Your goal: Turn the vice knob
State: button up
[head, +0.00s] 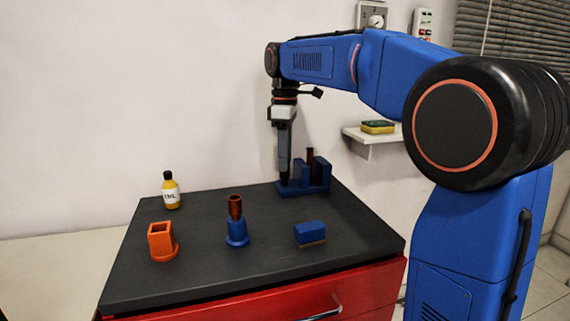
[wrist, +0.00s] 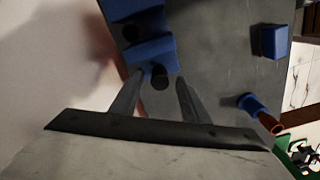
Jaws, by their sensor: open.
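The blue vice (head: 318,176) stands at the back of the dark bench top, with a copper-brown piece (head: 310,156) upright at its jaws. It also shows at the top of the wrist view (wrist: 150,50). The vice knob (wrist: 160,82) is a dark round end in the wrist view; in the head view I cannot make it out behind my gripper. My gripper (head: 284,180) points down at the vice's left end. In the wrist view its two fingers (wrist: 161,78) are apart, one on each side of the knob, with gaps visible. I cannot tell how deep the knob sits between them.
An orange socket (head: 162,243), a blue stand holding a copper-brown part (head: 237,232), a blue block (head: 310,233) and a yellow bottle (head: 170,190) stand on the bench top (head: 190,275). A white wall lies close behind; a shelf (head: 372,137) holds a sponge.

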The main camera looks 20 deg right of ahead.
jog(key=shift+f, duration=1.1)
jog(key=c, duration=1.1)
jog(key=shift+o, duration=0.2)
